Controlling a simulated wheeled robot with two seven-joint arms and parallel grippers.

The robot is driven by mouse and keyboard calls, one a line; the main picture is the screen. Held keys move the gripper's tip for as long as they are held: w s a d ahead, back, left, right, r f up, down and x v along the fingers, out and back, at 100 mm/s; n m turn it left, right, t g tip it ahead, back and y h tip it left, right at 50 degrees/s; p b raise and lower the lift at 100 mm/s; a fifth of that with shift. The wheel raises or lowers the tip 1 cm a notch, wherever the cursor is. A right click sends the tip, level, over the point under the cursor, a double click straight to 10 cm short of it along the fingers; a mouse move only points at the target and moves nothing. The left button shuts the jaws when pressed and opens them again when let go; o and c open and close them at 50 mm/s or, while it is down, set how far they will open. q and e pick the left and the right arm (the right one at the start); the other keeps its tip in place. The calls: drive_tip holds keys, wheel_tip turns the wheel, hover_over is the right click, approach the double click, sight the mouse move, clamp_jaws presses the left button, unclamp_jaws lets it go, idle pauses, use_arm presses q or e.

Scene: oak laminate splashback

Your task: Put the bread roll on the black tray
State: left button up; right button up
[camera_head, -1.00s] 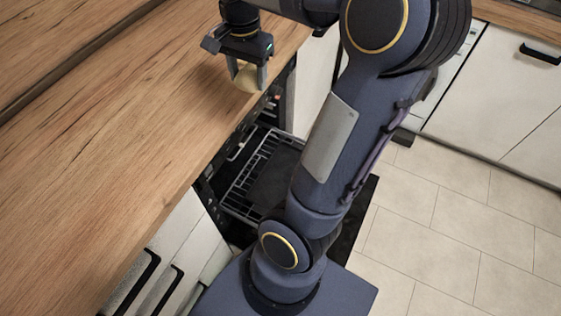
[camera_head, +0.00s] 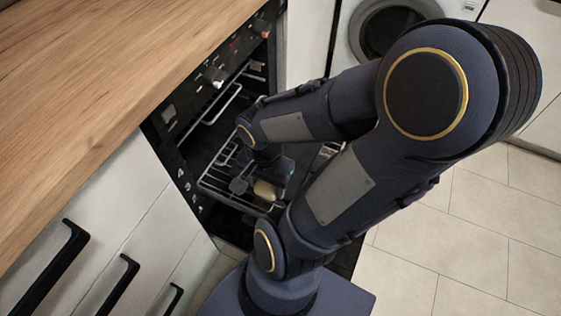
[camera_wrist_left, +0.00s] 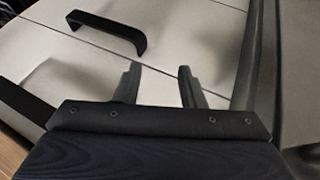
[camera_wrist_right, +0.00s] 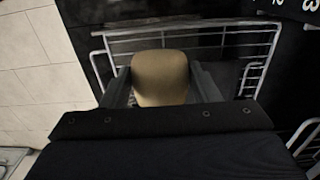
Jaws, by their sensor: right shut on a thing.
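The bread roll (camera_head: 265,190) is pale tan and rounded. My right gripper (camera_head: 262,187) is shut on it, above the wire rack of the open oven. In the right wrist view the roll (camera_wrist_right: 160,78) sits between the two fingers, with rack bars behind and below it. The black tray cannot be clearly told from the dark oven parts now; my right arm and gripper cover much of that area. My left gripper (camera_wrist_left: 158,88) is open and empty in the left wrist view, in front of pale cabinet fronts. It is not in the head view.
The oven's wire rack (camera_head: 222,184) sticks out below the knob panel (camera_head: 215,76). The wooden worktop (camera_head: 90,80) is clear. Drawer handles (camera_head: 55,265) jut out at lower left. A round-door washing machine (camera_head: 385,28) stands at the back. Tiled floor (camera_head: 480,225) lies free at right.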

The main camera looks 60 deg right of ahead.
drive_tip(key=w+d+f+b, duration=0.1)
drive_tip(key=w+d+f, duration=0.1)
drive_tip(key=d+f, duration=0.1)
drive_tip(key=w+d+f+b, duration=0.2)
drive_tip(key=d+f, duration=0.1)
drive_tip(key=d, duration=0.1)
drive_tip(key=w+d+f+b, duration=0.2)
drive_tip(key=d+f, duration=0.1)
drive_tip(key=d, duration=0.1)
drive_tip(key=shift+w+d+f, duration=0.1)
drive_tip(key=shift+w+f, duration=0.1)
drive_tip(key=shift+w, duration=0.1)
drive_tip(key=shift+d+f, duration=0.1)
drive_tip(key=shift+f, duration=0.15)
drive_tip(key=shift+w+d+f+b, duration=0.1)
drive_tip(key=shift+f+b, duration=0.4)
drive_tip(key=shift+f, duration=0.35)
drive_tip(key=shift+w+d+f+b, duration=0.1)
drive_tip(key=shift+f+b, duration=0.35)
drive_tip(key=shift+f, duration=0.4)
drive_tip(key=shift+f, duration=0.1)
drive_tip(key=o, duration=1)
